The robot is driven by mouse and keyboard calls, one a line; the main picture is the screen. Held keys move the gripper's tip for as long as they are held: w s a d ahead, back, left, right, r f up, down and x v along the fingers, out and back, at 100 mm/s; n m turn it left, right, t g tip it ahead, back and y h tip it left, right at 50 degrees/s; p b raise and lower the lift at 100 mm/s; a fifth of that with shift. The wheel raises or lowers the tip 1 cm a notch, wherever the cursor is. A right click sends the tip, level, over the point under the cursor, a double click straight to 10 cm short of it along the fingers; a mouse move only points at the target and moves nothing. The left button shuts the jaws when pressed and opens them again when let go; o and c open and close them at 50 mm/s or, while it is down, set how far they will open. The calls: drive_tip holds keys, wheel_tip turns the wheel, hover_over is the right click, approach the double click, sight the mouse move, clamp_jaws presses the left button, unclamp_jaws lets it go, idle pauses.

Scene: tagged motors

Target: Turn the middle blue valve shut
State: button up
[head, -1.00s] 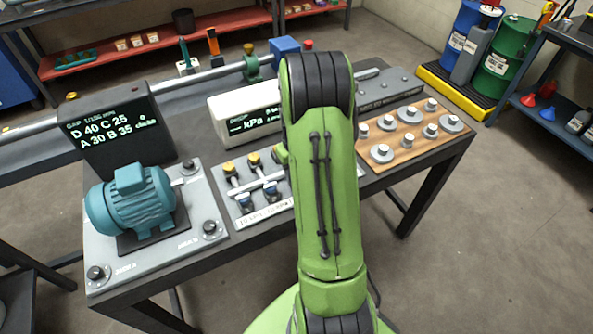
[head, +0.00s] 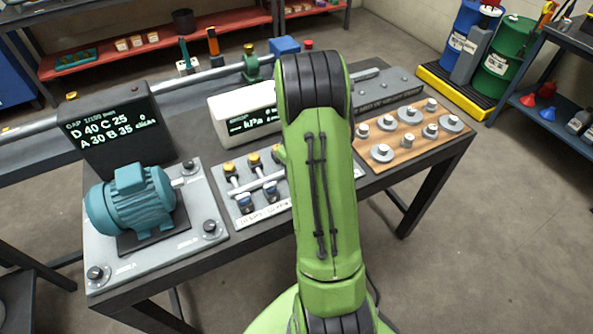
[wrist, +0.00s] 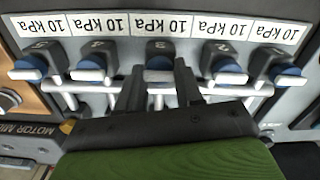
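Several blue valves with white bar handles stand in a row in the wrist view, below labels reading 10 kPa that appear upside down. The middle blue valve (wrist: 160,63) is on the block marked 3, and its white handle lies crosswise in the picture. My gripper (wrist: 158,72) is open, with one dark finger on either side of the middle valve's handle. I cannot tell whether the fingers touch it. In the head view my green arm hides my gripper and the middle valve; two blue valves (head: 270,187) show to its left on the grey valve panel (head: 225,190).
Yellow-topped valves (head: 253,160) stand behind the blue ones. A white kPa display (head: 243,118) stands behind the panel. A teal motor (head: 130,197) on a grey plate is at left, and a wooden board with metal discs (head: 408,150) at right. Neighbouring blue valves (wrist: 92,67) are close to my fingers.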

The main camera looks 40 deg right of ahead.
drive_tip(key=o, duration=0.4)
drive_tip(key=shift+c, duration=0.2)
wheel_tip(320, 180, up, 16)
drive_tip(key=p, duration=0.3)
drive_tip(key=shift+f, duration=0.15)
